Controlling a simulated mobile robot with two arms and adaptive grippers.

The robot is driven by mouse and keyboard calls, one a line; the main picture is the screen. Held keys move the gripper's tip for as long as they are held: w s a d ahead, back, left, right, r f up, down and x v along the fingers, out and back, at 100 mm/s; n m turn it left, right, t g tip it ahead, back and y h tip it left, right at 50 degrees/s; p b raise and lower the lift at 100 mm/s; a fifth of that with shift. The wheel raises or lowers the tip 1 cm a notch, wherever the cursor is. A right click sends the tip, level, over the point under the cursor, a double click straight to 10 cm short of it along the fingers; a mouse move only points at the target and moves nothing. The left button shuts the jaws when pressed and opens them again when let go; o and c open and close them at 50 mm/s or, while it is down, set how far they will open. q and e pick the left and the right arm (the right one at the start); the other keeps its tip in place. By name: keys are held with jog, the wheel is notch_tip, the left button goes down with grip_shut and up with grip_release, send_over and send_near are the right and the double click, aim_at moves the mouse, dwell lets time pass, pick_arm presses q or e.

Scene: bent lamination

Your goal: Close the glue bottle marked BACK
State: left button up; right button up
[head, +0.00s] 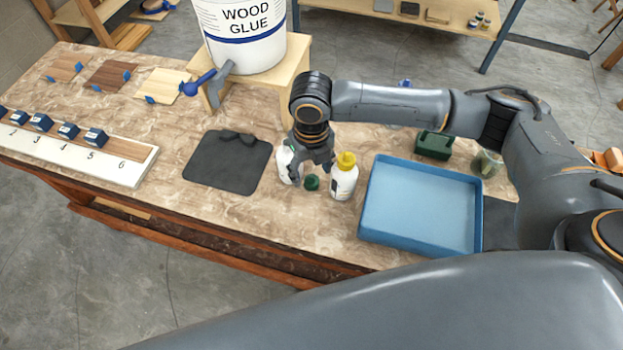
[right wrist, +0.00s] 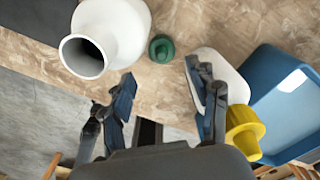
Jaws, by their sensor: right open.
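A white bottle with an open mouth (right wrist: 110,35) stands uncapped on the table. In the head view it shows as a white bottle (head: 285,163) partly hidden by my right gripper (head: 314,172). A green cap (head: 312,183) lies on the table beside it; it also shows in the right wrist view (right wrist: 162,48). A second white bottle (head: 344,183) has a yellow cap (head: 347,160) on. No BACK marking is readable on either bottle. My right gripper is open and empty, above the cap and between the bottles; its fingers also show in the right wrist view (right wrist: 160,75). My left gripper is not in view.
A blue tray (head: 366,222) stands right of the bottles and a dark mat (head: 222,172) lies left. A wood glue bucket (head: 243,40) stands on a wooden stand (head: 299,62) behind. A green box (head: 433,146) sits behind the tray. The table's front edge is close.

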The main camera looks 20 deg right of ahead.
aim_at(311, 177)
jog(key=f, duration=0.2)
jog(key=w+f+p, duration=0.1)
jog(key=f, duration=0.2)
jog(key=shift+d, duration=0.15)
jog(key=c, duration=0.8)
